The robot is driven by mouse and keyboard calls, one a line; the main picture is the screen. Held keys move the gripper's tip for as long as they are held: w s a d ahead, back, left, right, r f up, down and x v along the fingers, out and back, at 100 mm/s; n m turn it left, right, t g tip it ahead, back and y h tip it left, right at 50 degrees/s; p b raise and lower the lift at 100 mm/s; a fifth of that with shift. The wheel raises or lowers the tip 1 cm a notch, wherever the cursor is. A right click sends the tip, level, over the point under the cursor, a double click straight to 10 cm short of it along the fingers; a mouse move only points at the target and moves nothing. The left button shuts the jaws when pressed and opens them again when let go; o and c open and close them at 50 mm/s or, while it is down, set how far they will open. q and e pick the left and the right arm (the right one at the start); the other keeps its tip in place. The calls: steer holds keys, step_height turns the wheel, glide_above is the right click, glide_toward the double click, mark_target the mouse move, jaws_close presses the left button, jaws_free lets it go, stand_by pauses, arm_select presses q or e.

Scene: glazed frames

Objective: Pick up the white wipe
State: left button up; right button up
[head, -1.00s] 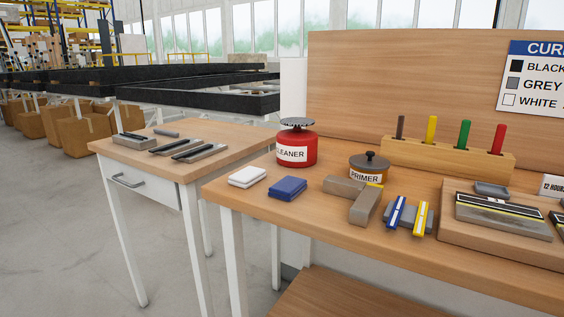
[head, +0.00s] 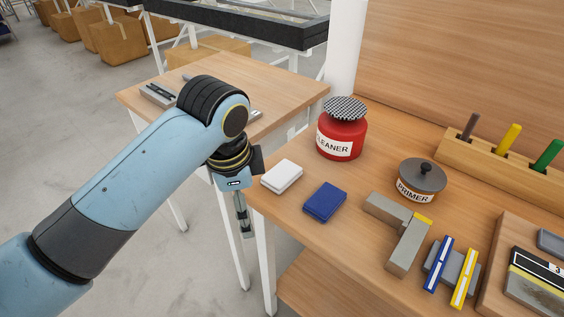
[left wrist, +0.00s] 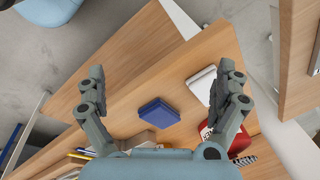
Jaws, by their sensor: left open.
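The white wipe (head: 282,176) lies flat near the front left corner of the workbench. In the left wrist view the white wipe (left wrist: 199,84) shows beside the right-hand finger, which covers part of it. My left gripper (head: 242,218) points down just left of the wipe, past the bench edge in the head view. It is open and empty, and its spread fingers (left wrist: 161,70) frame the bench edge in the left wrist view. I cannot tell its height above the bench. My right gripper is not in view.
A blue wipe (head: 324,202) lies right of the white one. The red cleaner can (head: 341,130) stands behind, with the primer pot (head: 421,181) to its right. Grey blocks (head: 398,232) lie nearer the front. A side table (head: 285,90) stands behind my left arm.

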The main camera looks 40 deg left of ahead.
arm_select(q)
steer(key=w+r+m, duration=0.3)
steer(key=w+m, duration=0.2)
steer(key=w, duration=0.3)
steer(key=m+g, duration=0.2)
steer(key=m, duration=0.3)
glide_above(282, 173)
step_height(282, 173, down, 2)
steer(key=shift+d+f+h, duration=0.15)
steer(key=shift+f+h, duration=0.05)
steer(key=shift+h, duration=0.2)
steer(key=f, duration=0.6)
steer(key=shift+a+p, duration=0.2)
steer(key=shift+p, duration=0.1)
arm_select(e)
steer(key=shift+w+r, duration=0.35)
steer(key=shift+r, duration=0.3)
arm_select(q)
steer(key=c, duration=0.8)
steer(key=shift+c, duration=0.2)
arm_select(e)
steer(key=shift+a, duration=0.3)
arm_select(q)
steer(key=shift+r, duration=0.15)
